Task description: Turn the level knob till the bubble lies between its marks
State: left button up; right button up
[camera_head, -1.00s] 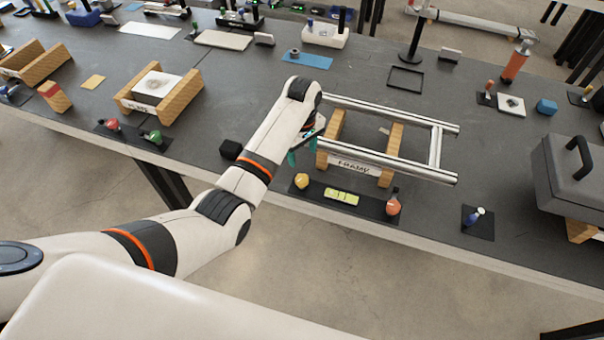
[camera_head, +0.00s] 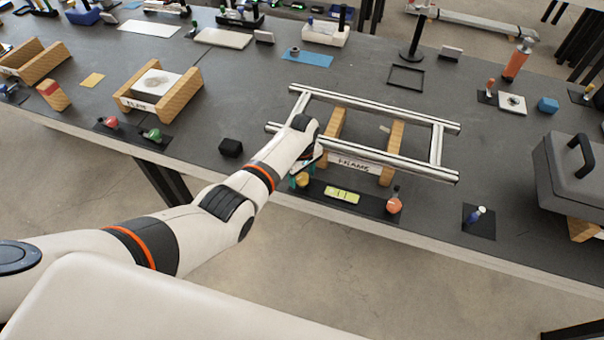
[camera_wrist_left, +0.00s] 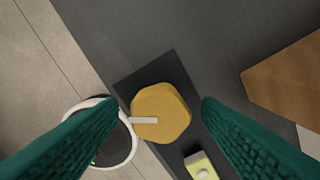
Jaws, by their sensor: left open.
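The yellow knob (camera_head: 303,181) is at the left end of a black base plate (camera_head: 370,206) near the table's front edge. The vial (camera_wrist_left: 200,166) is partly cut off in the wrist view. My right gripper is not in view.
A metal frame (camera_head: 385,108) on wooden blocks (camera_head: 392,150) stands just behind the plate. An orange-red knob-like part (camera_head: 394,204) is at the plate's right end. A grey case (camera_head: 575,180) stands far right.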

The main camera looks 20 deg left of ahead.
pick_arm(q)
jog(key=c, duration=1)
jog(key=shift+m, duration=0.3)
jog(key=m+p, duration=0.1)
jog(key=m, duration=0.2)
jog(key=shift+m, duration=0.4)
jog(key=m, duration=0.5)
jog(key=shift+p, duration=0.35)
jog(key=m, duration=0.7)
jog(key=shift+m, duration=0.4)
jog(key=m, duration=0.6)
jog(key=shift+m, duration=0.4)
